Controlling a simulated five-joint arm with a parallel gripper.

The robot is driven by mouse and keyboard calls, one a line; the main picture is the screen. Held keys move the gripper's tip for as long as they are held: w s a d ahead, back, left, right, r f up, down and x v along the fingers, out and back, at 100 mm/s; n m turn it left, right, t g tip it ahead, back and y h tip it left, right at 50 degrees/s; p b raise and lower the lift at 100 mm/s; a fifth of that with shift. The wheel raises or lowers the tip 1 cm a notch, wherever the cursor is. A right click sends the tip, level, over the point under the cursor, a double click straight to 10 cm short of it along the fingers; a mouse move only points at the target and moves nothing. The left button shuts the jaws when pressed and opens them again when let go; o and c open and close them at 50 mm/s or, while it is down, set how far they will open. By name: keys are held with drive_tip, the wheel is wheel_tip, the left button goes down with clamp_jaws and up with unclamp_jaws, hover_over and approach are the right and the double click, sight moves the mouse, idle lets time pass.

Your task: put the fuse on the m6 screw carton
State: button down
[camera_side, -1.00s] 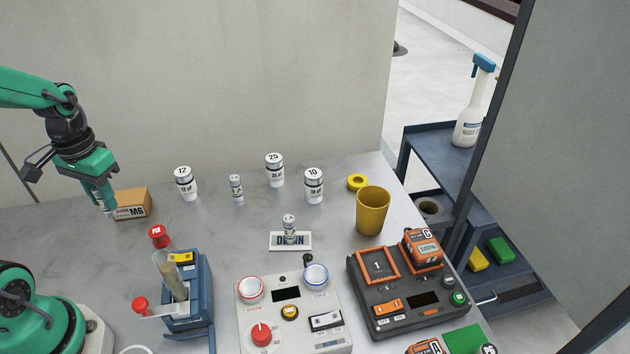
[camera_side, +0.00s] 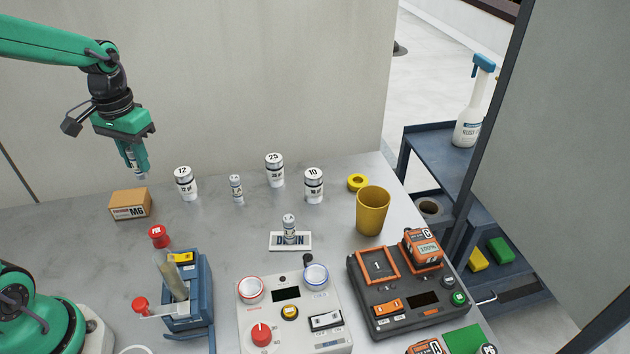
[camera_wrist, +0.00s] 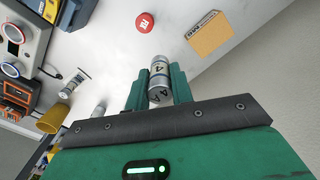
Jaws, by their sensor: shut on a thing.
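My gripper (camera_side: 137,172) is shut on a small silver and white fuse (camera_wrist: 159,79), whose label shows a "4" in the wrist view. In the side view the fuse hangs between the fingers, mostly hidden by them. The M6 screw carton (camera_side: 130,204) is a small orange-brown box on the back left of the bench. My gripper is above the carton and slightly right of it, with a clear gap between. In the wrist view the carton (camera_wrist: 209,37) lies beyond the fingertips, to the upper right.
White canisters marked 12 (camera_side: 187,185), 25 (camera_side: 275,171) and 10 (camera_side: 314,187) stand right of the carton, with another small fuse (camera_side: 236,189) among them. A red knob-like piece (camera_side: 158,236) is in front of the carton. A yellow cup (camera_side: 372,211) stands farther right.

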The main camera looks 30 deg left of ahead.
drive_tip(key=a+f, duration=0.2)
drive_tip(key=a, duration=0.1)
drive_tip(key=a+f, duration=0.2)
drive_tip(key=a, duration=0.2)
drive_tip(key=a+f, duration=0.2)
drive_tip(key=a, duration=0.2)
drive_tip(key=shift+s+f, duration=0.2)
drive_tip(key=shift+f, duration=0.1)
drive_tip(key=shift+f, duration=0.1)
drive_tip(key=shift+f, duration=1.9)
drive_tip(key=shift+f, duration=0.15)
drive_tip(key=c, duration=1.2)
unclamp_jaws()
drive_tip(key=shift+c, duration=0.2)
wheel_tip(320, 180, up, 12)
